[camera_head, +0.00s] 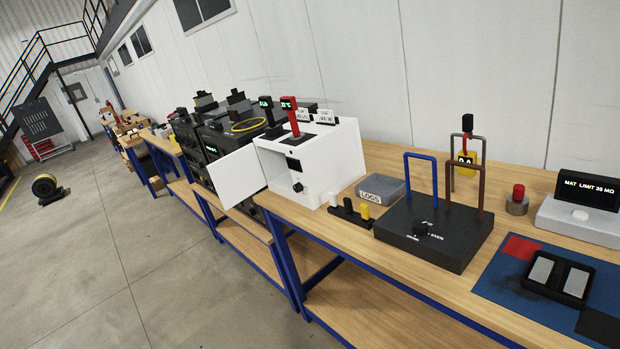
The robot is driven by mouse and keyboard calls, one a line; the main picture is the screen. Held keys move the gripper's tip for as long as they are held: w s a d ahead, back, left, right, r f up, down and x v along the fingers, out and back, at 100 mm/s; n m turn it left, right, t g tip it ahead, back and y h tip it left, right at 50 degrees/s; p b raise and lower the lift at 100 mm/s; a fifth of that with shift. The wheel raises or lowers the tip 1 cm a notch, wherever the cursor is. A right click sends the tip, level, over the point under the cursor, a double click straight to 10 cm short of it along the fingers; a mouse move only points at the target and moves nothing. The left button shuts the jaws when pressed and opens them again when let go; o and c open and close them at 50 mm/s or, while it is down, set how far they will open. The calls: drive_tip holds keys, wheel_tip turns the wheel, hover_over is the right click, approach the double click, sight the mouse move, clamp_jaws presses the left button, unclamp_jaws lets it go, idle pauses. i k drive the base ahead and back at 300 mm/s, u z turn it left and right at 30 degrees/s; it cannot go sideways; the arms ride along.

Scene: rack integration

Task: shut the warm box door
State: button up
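The warm box appears to be the white box (335,165) on the wooden bench, in the middle of the view. A black display and a black knob (298,187) are on its front. A flat white door panel (240,174) stands out from the box's left side, past the bench's front edge, so the door looks open. My gripper does not show in this view, and nothing touches the door.
A grey box marked LOGS (380,189), a black rail with small pegs (350,212) and a black base (433,232) with blue and brown hoops stand right of the box. Dark equipment (212,150) stands behind the door. The floor (120,260) in front at left is clear.

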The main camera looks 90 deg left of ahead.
sight(236, 176)
drive_tip(key=k, duration=0.5)
drive_tip(key=u, duration=1.25)
drive_tip(key=i, duration=0.1)
drive_tip(key=u, duration=2.8)
drive_tip(key=i, duration=3.85)
drive_tip(key=z, duration=0.1)
